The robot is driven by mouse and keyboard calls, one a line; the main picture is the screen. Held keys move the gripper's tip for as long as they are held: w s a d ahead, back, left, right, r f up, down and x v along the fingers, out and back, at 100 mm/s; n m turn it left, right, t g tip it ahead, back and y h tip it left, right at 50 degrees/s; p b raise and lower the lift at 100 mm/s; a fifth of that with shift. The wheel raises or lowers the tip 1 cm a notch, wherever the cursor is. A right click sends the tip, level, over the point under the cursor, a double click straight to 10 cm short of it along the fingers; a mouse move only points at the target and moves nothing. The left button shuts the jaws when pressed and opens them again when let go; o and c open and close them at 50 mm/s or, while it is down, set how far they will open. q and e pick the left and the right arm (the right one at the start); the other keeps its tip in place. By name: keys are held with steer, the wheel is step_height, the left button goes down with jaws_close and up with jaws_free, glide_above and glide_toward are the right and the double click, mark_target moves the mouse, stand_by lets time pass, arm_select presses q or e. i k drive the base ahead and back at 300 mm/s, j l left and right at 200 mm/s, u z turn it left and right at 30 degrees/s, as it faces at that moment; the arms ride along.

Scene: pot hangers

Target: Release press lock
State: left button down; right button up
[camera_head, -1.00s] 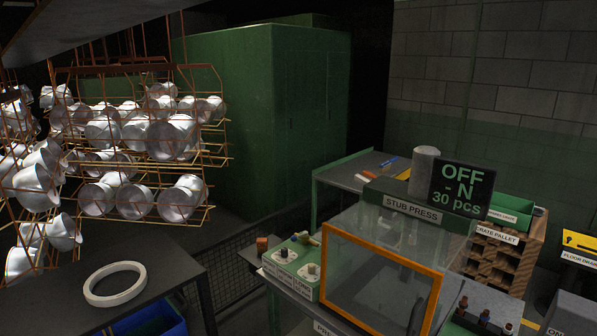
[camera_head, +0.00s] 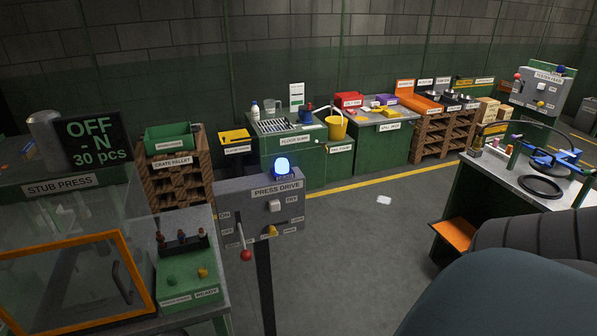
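The stub press with its orange-framed clear door (camera_head: 75,285) is at the left, with the door closed over its front. A dark display (camera_head: 96,140) on it reads "OFF - N 30 pcs". To its right, a grey "PRESS DRIVE" box (camera_head: 291,214) stands on a dark post. It carries a lit blue lamp (camera_head: 282,168), a light switch-like part (camera_head: 275,205), a yellow part (camera_head: 271,231) and a red-knobbed lever (camera_head: 246,255) pointing down. I cannot tell which part is the lock. Neither of my grippers is in view.
A green control box (camera_head: 186,277) with a yellow knob sits beside the press. Behind are a crate pallet rack (camera_head: 185,178) and a fluids bench (camera_head: 294,143) with a yellow bucket (camera_head: 337,126). Open grey floor (camera_head: 345,250) lies right of the drive box.

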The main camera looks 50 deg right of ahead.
mark_target(271, 229)
steer(key=z, duration=1.3)
